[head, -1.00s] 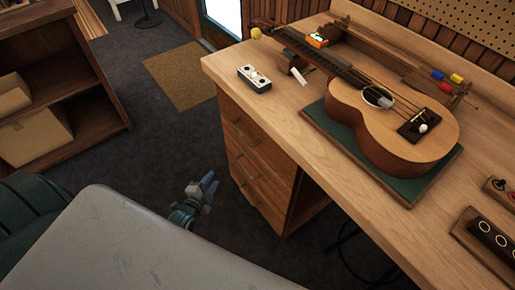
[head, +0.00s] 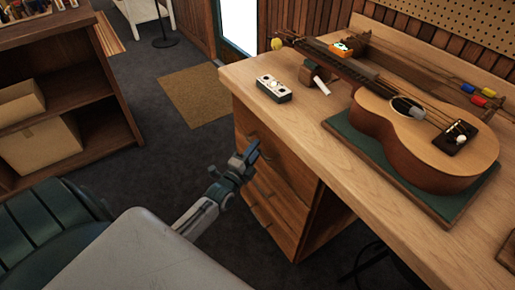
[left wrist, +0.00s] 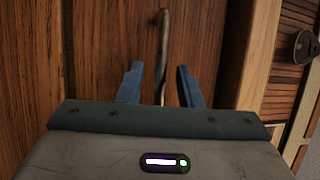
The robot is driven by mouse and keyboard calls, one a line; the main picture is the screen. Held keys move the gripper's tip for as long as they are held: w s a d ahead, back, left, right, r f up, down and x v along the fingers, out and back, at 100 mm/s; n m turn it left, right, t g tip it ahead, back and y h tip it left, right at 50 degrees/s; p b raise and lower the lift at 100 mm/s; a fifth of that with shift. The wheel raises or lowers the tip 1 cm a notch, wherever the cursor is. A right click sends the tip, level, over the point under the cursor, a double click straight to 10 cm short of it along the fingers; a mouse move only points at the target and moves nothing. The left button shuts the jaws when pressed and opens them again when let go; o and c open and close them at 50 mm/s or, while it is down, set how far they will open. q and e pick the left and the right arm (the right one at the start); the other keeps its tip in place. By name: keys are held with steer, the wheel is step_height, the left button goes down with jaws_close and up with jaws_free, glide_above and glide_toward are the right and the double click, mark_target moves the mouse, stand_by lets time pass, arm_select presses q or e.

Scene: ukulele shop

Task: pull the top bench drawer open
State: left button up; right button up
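The wooden bench (head: 345,165) has a stack of drawers at its near left end. The top drawer (head: 285,155) looks shut, with a slim metal handle. My left gripper (head: 247,157) is in front of the drawer fronts, near the top drawer, and covers part of them. In the left wrist view, its two blue fingers (left wrist: 157,88) are apart. The thin metal handle (left wrist: 163,45) stands between them in the picture, against the brown wooden front (left wrist: 110,35). I cannot tell whether the fingers touch it. My right gripper is not in view.
A ukulele (head: 425,130) lies on a green mat (head: 360,148) on the bench top. A small white-topped box (head: 273,88) sits near the bench's left end. A shelf unit (head: 105,95) with cardboard boxes stands at the left. Dark floor lies open between.

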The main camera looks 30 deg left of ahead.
arm_select(q)
steer(key=shift+w+r, duration=0.15)
steer(key=shift+w, duration=0.7)
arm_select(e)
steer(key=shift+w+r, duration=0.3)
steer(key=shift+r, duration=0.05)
arm_select(q)
jaws_close()
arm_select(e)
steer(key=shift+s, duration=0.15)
arm_select(q)
steer(key=shift+s, duration=0.15)
